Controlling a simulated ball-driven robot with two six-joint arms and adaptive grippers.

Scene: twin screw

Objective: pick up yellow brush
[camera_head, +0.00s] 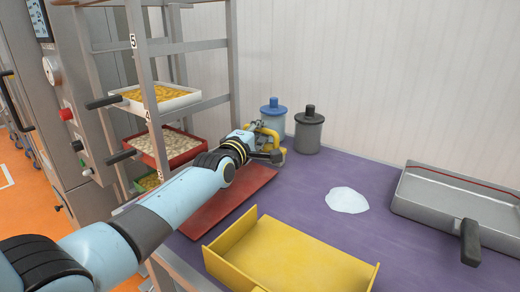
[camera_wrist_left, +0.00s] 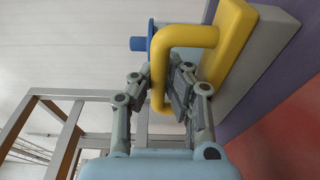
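The yellow brush (camera_wrist_left: 228,45) has a thick yellow handle loop on a grey block; in the head view it shows partly (camera_head: 272,136) at the far end of the red board, half hidden by my gripper. My left gripper (camera_wrist_left: 162,88) is at the brush, with one finger on each side of the handle bar. The fingers are close to the bar, but whether they press on it cannot be told. In the head view my left gripper (camera_head: 266,146) reaches in from the left. My right gripper is out of view.
A blue-lidded jar (camera_head: 273,112) and a dark-lidded jar (camera_head: 309,130) stand just behind the brush. A rack with food trays (camera_head: 160,97) is close on the left. A yellow tray (camera_head: 290,255), white powder (camera_head: 346,200) and a metal pan (camera_head: 455,200) lie on the purple table.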

